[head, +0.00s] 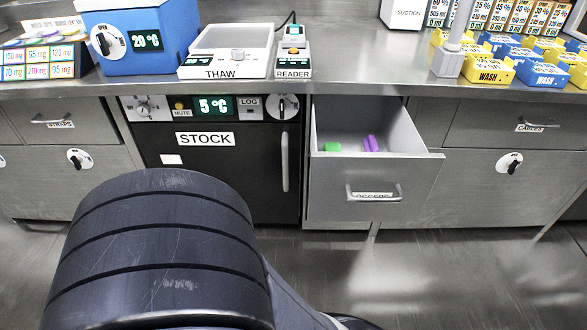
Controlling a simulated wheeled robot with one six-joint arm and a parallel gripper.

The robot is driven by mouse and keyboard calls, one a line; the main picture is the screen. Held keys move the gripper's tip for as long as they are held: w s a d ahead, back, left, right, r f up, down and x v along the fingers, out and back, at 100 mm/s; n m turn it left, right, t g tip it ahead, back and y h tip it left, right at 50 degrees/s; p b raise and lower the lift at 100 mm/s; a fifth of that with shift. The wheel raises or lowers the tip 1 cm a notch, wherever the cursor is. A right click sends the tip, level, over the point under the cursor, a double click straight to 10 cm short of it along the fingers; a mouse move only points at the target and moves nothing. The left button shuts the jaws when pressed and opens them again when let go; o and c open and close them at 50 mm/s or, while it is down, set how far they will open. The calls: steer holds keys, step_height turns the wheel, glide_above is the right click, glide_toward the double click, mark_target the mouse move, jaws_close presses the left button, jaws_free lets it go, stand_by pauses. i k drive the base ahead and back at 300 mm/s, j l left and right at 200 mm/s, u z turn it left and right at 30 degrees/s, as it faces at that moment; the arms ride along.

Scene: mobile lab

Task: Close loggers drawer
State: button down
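The loggers drawer (372,204) stands pulled out from the steel counter, right of the stock fridge. Its label is partly covered by its bar handle (374,191). My arm fills the lower left of the head view, left of and nearer than the drawer. My gripper is not in view, so its state and what it may hold are hidden.
The black stock fridge (225,178) with a vertical handle is shut beside the drawer. The cables drawer (515,126) at right is shut. The thaw unit (226,55) and reader (292,58) stand on the counter above. The floor in front of the drawer looks clear.

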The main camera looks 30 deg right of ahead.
mark_target(395, 183)
steer(key=k+l+z, duration=0.1)
steer(key=l, duration=0.3)
steer(key=k+l+z, duration=0.1)
steer(key=l, duration=0.3)
steer(key=k+l+z, duration=0.1)
steer(key=l, duration=0.3)
steer(key=k+l+z, duration=0.1)
steer(key=l, duration=0.35)
steer(key=k, duration=0.05)
